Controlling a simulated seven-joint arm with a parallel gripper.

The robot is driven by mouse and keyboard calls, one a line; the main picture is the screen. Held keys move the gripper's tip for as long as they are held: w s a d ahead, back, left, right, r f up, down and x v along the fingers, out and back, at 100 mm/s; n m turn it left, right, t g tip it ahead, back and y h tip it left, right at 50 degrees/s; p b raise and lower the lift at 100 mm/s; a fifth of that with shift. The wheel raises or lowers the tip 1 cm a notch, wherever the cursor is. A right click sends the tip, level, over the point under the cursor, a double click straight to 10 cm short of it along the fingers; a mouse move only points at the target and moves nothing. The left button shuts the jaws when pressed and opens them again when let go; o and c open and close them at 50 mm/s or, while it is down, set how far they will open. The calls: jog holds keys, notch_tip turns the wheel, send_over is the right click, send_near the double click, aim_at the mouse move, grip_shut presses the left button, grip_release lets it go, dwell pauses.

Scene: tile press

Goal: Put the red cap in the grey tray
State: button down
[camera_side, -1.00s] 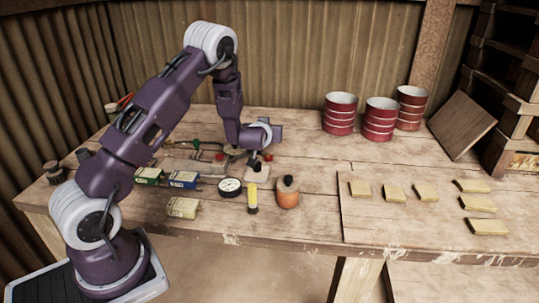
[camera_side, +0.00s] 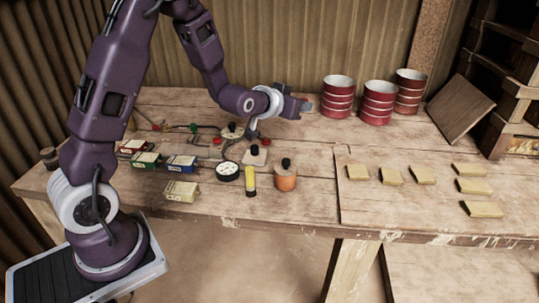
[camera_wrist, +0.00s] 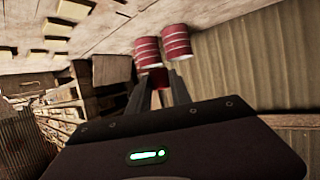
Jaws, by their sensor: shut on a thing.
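My gripper (camera_side: 303,106) is raised above the table, left of the red drums, with its jaws pointing right. In the wrist view my gripper (camera_wrist: 157,84) is shut with a small dark red piece (camera_wrist: 158,77) showing between its fingertips; I take this to be the red cap, though red drums lie behind it. The held piece is too small to make out in the side view. I cannot clearly pick out the grey tray in either view; the forearm may hide it.
Red drums (camera_side: 338,97) stand at the back right. On the table are small boxes (camera_side: 182,162), a round gauge (camera_side: 227,171), a yellow-bodied item (camera_side: 250,183) and an orange jar (camera_side: 285,179). Tan tiles (camera_side: 391,177) lie on the right, and a board (camera_side: 461,109) leans beside crates.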

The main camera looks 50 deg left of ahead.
jog(key=w+a+f+n+g+y, duration=0.1)
jog(key=w+a+f+n+y, duration=0.15)
jog(key=a+f, duration=0.45)
jog(key=n+g+y, duration=0.2)
jog(key=n+y, duration=0.2)
send_over(266, 137)
jog(key=s+d, duration=0.1)
notch_tip(266, 137, down, 2)
jog(key=shift+s+f+m, duration=0.1)
jog(key=shift+m, duration=0.15)
jog(key=shift+f, duration=0.1)
notch_tip(266, 137, down, 9)
jog(key=shift+f, duration=0.2)
jog(key=shift+f, duration=0.1)
jog(key=shift+f+g+h, duration=0.1)
jog(key=shift+g+h, duration=0.15)
jog(key=shift+g, duration=0.05)
jog(key=c, duration=1.2)
grip_release()
jog(key=shift+o, duration=0.2)
